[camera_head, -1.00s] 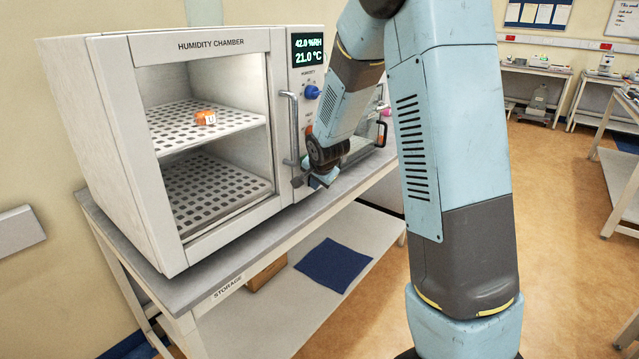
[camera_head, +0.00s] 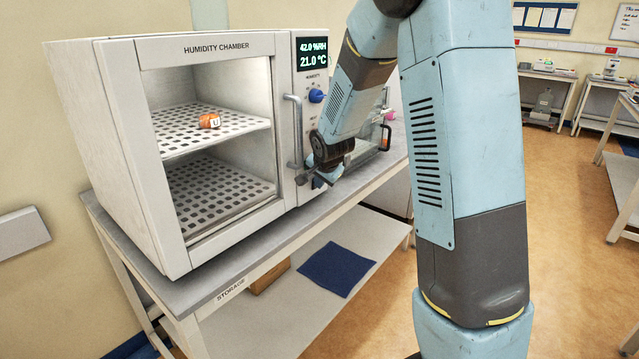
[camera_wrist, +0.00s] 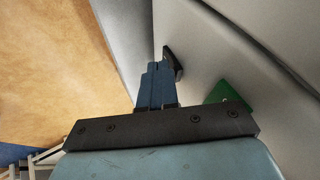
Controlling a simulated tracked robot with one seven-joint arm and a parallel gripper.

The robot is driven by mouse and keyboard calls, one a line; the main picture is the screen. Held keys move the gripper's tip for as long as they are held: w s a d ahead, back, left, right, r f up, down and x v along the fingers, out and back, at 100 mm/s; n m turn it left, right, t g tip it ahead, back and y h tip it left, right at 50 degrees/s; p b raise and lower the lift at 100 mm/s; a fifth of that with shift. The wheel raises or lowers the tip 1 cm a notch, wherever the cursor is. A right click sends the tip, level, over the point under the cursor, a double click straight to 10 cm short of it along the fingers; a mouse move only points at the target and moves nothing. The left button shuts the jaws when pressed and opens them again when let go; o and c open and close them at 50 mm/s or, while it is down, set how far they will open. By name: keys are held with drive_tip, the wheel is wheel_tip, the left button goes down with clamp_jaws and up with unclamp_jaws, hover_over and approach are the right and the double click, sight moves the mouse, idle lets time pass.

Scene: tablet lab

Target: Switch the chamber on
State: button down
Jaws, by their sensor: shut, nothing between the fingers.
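The humidity chamber (camera_head: 229,46) stands on a bench, its lit display (camera_head: 312,54) reading 42.0 %RH and 21.0 °C. Its front panel carries a blue knob (camera_head: 316,95) and, low down, a small dark part (camera_head: 302,179). My gripper (camera_head: 319,181) is at the panel's lower end, close to that part. In the wrist view my gripper's blue fingers (camera_wrist: 155,86) are shut and empty. A black part (camera_wrist: 172,63) on the pale surface lies just beyond the fingertips; contact cannot be told. A green part (camera_wrist: 229,95) is partly hidden behind the gripper's body.
The chamber's vertical handle (camera_head: 294,132) is left of my gripper. An orange item (camera_head: 209,121) lies on the upper perforated shelf. A glass-sided box (camera_head: 370,145) stands right of the chamber, behind my arm. A blue mat (camera_head: 337,270) lies on the lower shelf.

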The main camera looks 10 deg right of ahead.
drive_tip(key=s+d+r, duration=0.3)
drive_tip(key=s+r, duration=0.3)
drive_tip(key=s, duration=0.4)
drive_tip(key=shift+s+d+r, duration=0.15)
drive_tip(key=shift+d, duration=0.1)
idle(0.4)
drive_tip(key=s+r+n, duration=0.3)
drive_tip(key=s+r, duration=0.1)
drive_tip(key=s, duration=0.5)
drive_tip(key=s+d+r+n+g, duration=0.1)
drive_tip(key=s+r+n, duration=0.2)
drive_tip(key=s, duration=0.7)
drive_tip(key=s+r+n, duration=0.3)
drive_tip(key=s+r, duration=0.1)
drive_tip(key=s, duration=0.5)
drive_tip(key=shift+s+d+r+g, duration=0.25)
drive_tip(key=shift+d+r+g, duration=0.05)
drive_tip(key=shift+r, duration=0.1)
